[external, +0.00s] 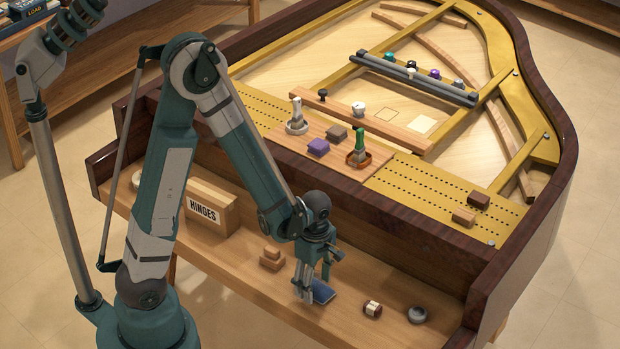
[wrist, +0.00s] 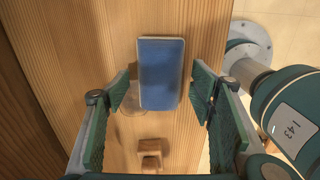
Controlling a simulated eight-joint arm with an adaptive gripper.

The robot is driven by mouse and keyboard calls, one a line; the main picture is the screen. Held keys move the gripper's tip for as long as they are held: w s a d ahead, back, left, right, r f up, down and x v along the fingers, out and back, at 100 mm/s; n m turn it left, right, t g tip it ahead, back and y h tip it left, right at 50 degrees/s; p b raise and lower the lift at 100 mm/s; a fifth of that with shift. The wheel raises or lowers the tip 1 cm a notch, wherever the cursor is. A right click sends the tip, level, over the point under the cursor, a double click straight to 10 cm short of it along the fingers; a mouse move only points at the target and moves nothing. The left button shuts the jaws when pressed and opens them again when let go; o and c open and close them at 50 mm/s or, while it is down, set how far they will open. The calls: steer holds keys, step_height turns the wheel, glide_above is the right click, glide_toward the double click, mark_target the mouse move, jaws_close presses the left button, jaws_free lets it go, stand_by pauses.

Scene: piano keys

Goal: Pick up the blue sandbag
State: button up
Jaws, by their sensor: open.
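The blue sandbag (external: 323,293) is a flat blue rectangular block on the wooden shelf at the front of the piano. In the wrist view the sandbag (wrist: 161,72) lies at upper centre, with a pale edge around its blue top. My gripper (external: 314,281) is low over the shelf at the sandbag, which it partly hides in the external view. In the wrist view my gripper (wrist: 161,92) is open, with one finger on each side of the sandbag's near part and gaps on both sides. It holds nothing.
Stacked small wooden blocks (external: 271,259) stand left of my gripper, and a box labelled HINGES (external: 210,207) is farther left. A brown and white piece (external: 373,310) and a grey ring (external: 417,315) lie to the right. The piano's dark front wall (external: 400,240) rises behind the shelf.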

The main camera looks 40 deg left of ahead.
mark_target(315, 283)
steer(key=c, duration=1.2)
steer(key=shift+r, duration=0.2)
steer(key=shift+r+p, duration=1.5)
steer(key=shift+r, duration=3.35)
